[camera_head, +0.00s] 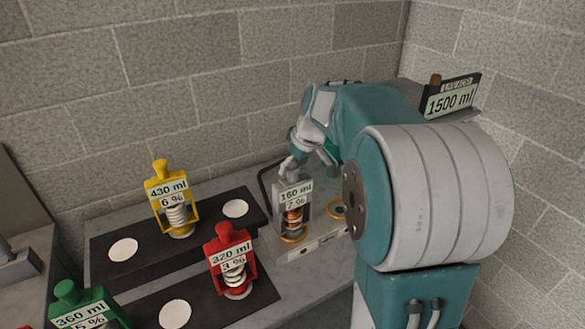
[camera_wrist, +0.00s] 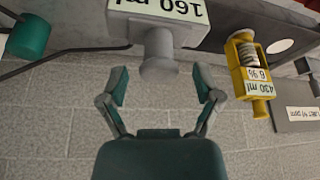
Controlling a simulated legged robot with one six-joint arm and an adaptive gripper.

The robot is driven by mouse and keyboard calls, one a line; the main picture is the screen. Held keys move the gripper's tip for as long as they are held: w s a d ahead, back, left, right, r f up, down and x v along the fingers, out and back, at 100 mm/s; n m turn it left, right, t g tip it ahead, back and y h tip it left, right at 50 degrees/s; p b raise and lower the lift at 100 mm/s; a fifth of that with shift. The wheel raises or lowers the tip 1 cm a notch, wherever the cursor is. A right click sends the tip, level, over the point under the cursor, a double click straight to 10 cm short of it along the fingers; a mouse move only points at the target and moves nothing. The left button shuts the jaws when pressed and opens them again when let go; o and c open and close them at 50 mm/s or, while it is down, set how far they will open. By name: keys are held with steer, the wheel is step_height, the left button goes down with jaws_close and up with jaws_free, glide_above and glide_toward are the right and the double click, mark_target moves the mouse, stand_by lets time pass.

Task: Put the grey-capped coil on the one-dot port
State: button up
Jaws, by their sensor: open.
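The grey-capped coil (camera_head: 292,205), labelled 160 ml and 7 %, stands upright over a gold ring port at the front of the grey base (camera_head: 272,242). Its orange coil shows inside the grey frame. A second gold ring port (camera_head: 337,212) lies to its right, partly behind my arm. The dot marks are too small to read. My gripper (camera_head: 293,163) is at the top of the grey cap. In the wrist view the open fingers of my gripper (camera_wrist: 161,85) lie either side of the grey cap (camera_wrist: 160,55), with gaps on both sides.
A yellow coil unit (camera_head: 172,200), a red one (camera_head: 231,258) and a green one (camera_head: 88,305) stand on dark boards with white discs to the left. A 1500 ml sign (camera_head: 450,98) is behind my arm. A block wall closes the back.

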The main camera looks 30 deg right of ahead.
steer(key=v, duration=1.1)
steer(key=s+a+f+m, duration=0.1)
steer(key=s+a+f, duration=0.2)
steer(key=s+a, duration=0.2)
steer(key=s+a+f+m+h, duration=0.1)
steer(key=s+a+f, duration=0.2)
steer(key=s, duration=0.6)
steer(key=s+a+f+m+t, duration=0.1)
steer(key=s+a+f, duration=0.1)
steer(key=s+a, duration=0.5)
steer(key=shift+a+f, duration=0.4)
steer(key=shift+a, duration=0.05)
